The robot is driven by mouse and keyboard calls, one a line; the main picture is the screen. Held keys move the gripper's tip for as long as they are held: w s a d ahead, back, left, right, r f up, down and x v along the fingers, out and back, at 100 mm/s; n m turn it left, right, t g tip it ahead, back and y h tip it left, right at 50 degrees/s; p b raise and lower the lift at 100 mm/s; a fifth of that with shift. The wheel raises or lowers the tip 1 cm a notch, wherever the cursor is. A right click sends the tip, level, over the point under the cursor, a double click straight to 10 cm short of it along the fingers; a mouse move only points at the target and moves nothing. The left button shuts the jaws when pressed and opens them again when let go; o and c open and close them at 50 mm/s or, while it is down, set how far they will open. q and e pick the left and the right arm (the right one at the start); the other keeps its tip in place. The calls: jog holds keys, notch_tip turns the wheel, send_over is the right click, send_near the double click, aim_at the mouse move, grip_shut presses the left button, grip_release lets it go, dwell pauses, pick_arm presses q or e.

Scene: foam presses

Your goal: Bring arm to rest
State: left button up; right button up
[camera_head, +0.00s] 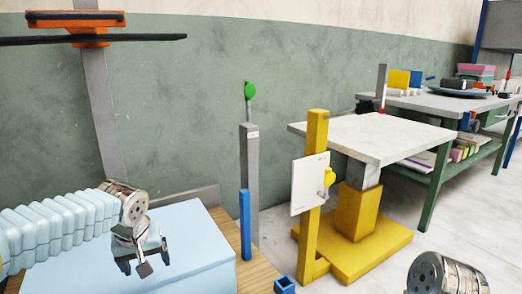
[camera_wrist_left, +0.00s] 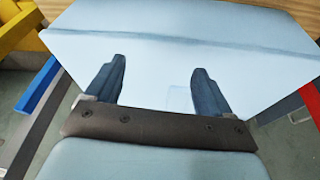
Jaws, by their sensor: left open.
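My left arm comes in from the left in the head view, in a pale blue ribbed sleeve (camera_head: 62,225). My left gripper (camera_head: 142,268) hangs over a light blue block-like surface (camera_head: 205,262). In the left wrist view the two dark fingers of the left gripper (camera_wrist_left: 165,85) stand apart with nothing between them. The pale blue surface (camera_wrist_left: 180,25) lies beyond the fingertips; I cannot tell whether they touch it. At the lower right of the head view a metal joint of my right arm shows; its gripper is out of view.
A yellow stand (camera_head: 357,210) carries a white-topped table (camera_head: 375,137). A white panel (camera_head: 309,184) hangs on a yellow post. A grey post with a green knob (camera_head: 249,90) and a blue post (camera_head: 245,222) stand right of the blue surface. A green-framed bench (camera_head: 430,165) stands behind.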

pick_arm(q)
jog(key=s+d+f+m+g+h+p, duration=0.15)
jog(key=d+f, duration=0.35)
jog(key=f, duration=0.6)
jog(key=s+d+f+m+g+h+p, duration=0.1)
jog(key=s+d+f+h+p, duration=0.15)
jog(key=d+f, duration=0.6)
jog(key=s+f+h+p, duration=0.1)
jog(key=s+f+p, duration=0.1)
jog(key=s+f, duration=1.2)
jog(key=shift+s+d+f+p, duration=0.25)
jog(key=shift+d+f+p, duration=0.05)
jog(key=shift+d, duration=0.15)
